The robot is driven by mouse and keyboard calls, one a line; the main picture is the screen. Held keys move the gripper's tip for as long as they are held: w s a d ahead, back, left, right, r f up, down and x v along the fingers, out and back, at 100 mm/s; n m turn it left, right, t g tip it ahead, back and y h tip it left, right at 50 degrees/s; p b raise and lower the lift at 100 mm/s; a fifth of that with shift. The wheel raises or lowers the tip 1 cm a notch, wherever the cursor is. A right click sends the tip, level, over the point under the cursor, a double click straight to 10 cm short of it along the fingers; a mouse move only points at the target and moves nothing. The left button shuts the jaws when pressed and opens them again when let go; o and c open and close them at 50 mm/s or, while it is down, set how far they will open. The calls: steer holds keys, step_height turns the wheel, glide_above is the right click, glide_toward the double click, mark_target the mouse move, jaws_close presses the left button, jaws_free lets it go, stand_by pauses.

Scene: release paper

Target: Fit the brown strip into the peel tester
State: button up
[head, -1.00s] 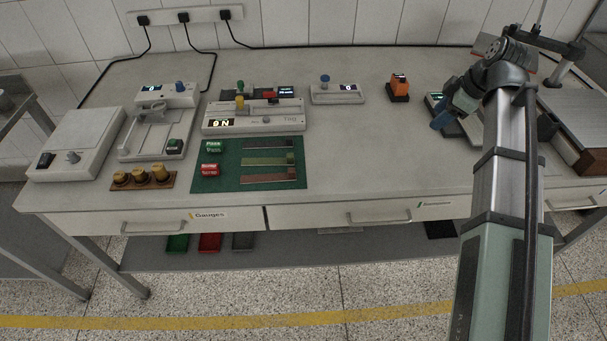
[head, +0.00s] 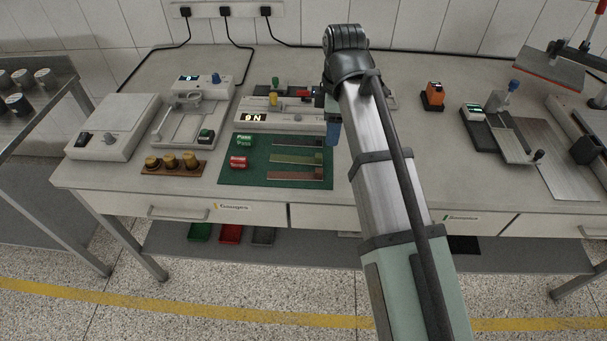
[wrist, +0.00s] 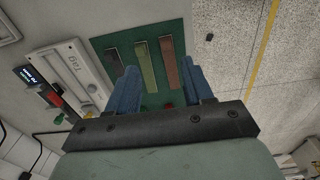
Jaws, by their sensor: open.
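The brown strip (head: 294,175) lies flat on the green mat (head: 232,178), the nearest of three parallel strips. In the wrist view the brown strip (wrist: 170,65) runs beside the green strip. The peel tester (head: 290,119), a long pale device with a lit "0 N" display, stands just behind the mat. It also shows at the left of the wrist view (wrist: 75,65). My gripper (head: 332,132), with blue fingers, hangs near the mat's back right corner. In the wrist view my gripper (wrist: 162,82) is open, with nothing between its fingers and the strips beyond them.
Green and red blocks (head: 240,161) sit on the mat's left part. Brass weights (head: 170,163) stand left of it. A white box (head: 112,128) and an orange device (head: 432,95) stand on the bench. The bench right of the mat, toward the front, is clear.

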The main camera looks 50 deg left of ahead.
steer(key=s+a, duration=0.1)
steer(key=s, duration=0.2)
glide_above(317, 171)
steer(key=shift+n, duration=0.3)
step_height(317, 171, down, 8)
steer(key=shift+s+d+r, duration=0.15)
steer(key=shift+w+a+f, duration=0.1)
steer(key=shift+f, duration=1.4)
steer(key=shift+w+a+f, duration=0.1)
steer(key=shift+f, duration=1.4)
steer(key=shift+c, duration=0.3)
jaws_close()
